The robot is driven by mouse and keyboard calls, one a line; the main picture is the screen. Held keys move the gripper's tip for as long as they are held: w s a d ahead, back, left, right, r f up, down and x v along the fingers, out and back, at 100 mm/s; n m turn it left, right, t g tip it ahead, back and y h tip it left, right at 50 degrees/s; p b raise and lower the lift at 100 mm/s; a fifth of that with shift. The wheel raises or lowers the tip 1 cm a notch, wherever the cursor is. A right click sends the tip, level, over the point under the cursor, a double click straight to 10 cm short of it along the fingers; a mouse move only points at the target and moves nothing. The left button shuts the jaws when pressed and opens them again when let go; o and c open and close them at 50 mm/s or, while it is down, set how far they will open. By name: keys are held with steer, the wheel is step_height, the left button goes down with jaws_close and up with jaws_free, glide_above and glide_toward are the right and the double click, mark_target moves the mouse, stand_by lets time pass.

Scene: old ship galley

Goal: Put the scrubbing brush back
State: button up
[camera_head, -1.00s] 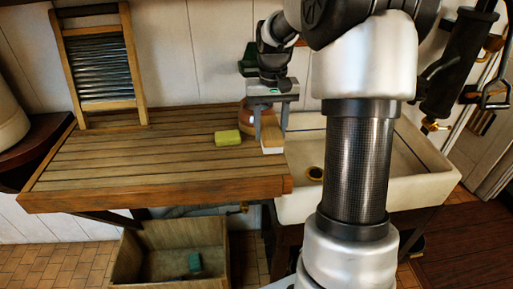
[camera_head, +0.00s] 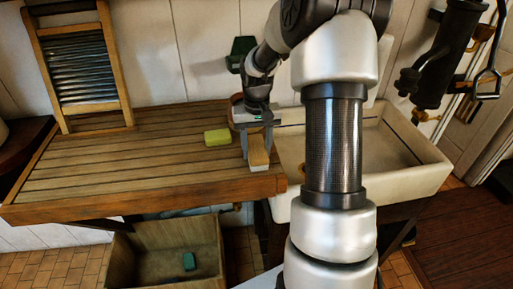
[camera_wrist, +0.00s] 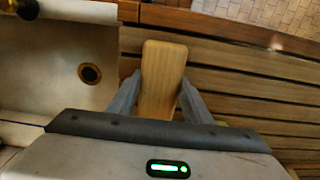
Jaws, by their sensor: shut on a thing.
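The scrubbing brush (camera_head: 259,154) has a wooden back and a pale lower side. My gripper (camera_head: 257,138) is shut on it, over the right end of the slatted wooden drainboard (camera_head: 110,170), near its front edge and beside the sink. In the wrist view the brush's smooth wooden back (camera_wrist: 162,75) shows between the two fingers (camera_wrist: 158,98). The bristles are hidden there. I cannot tell whether the brush touches the board.
A yellow-green sponge (camera_head: 218,137) lies left of the brush. A washboard (camera_head: 80,68) leans at the back left. The white sink (camera_head: 415,170) is on the right. A green holder (camera_head: 242,53) is on the wall. A wooden crate (camera_head: 130,255) holding a green block (camera_head: 189,261) stands below.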

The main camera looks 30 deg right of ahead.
mark_target(256, 147)
steer(key=shift+f, duration=0.25)
steer(key=o, duration=1.4)
steer(key=shift+r, duration=0.1)
steer(key=shift+c, duration=0.2)
step_height(256, 147, up, 12)
steer(key=shift+r, duration=0.2)
